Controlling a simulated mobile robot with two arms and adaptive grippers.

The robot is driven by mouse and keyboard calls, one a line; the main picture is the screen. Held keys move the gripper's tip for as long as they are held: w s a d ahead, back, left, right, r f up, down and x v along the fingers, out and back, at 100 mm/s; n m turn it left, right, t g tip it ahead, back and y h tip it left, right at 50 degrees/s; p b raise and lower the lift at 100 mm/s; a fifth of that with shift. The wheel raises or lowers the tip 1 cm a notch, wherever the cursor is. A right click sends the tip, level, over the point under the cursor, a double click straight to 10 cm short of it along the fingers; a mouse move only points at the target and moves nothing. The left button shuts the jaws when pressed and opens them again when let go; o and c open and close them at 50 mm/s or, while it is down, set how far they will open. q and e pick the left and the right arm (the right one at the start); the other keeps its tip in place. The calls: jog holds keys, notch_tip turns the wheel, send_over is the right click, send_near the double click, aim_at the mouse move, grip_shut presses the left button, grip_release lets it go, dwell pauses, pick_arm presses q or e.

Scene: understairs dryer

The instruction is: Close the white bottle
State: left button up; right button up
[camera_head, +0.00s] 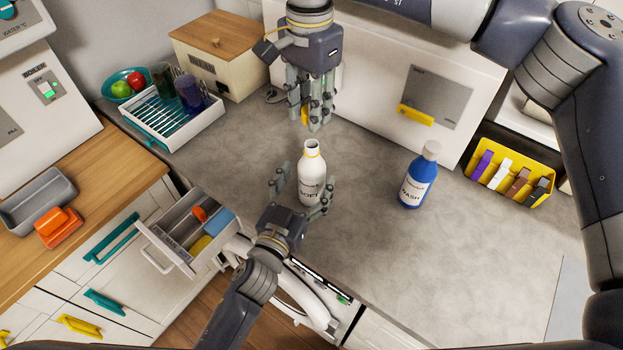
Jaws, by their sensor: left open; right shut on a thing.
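The white bottle (312,180) stands upright on the grey counter, with a dark-lettered label and a yellow band at its uncapped neck. My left gripper (302,190) is open, with its fingers on either side of the bottle's body; I cannot tell whether they touch it. My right gripper (309,122) points down above and behind the bottle, clear of its neck. It is shut on a small yellow cap (305,116), mostly hidden by the fingers.
A blue bottle (416,178) with a pale cap stands to the right. A yellow bin (512,185) is farther right. A dish rack (172,125) and wooden-lidded box (215,60) stand at the back left. An open drawer (172,250) is at the front left.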

aim_at(311, 145)
pick_arm(q)
jog(key=shift+x, duration=1.5)
jog(key=c, duration=1.6)
pick_arm(e)
jog(key=shift+s, duration=0.1)
pick_arm(q)
jog(key=shift+c, duration=0.2)
pick_arm(e)
jog(key=shift+f, duration=2.45)
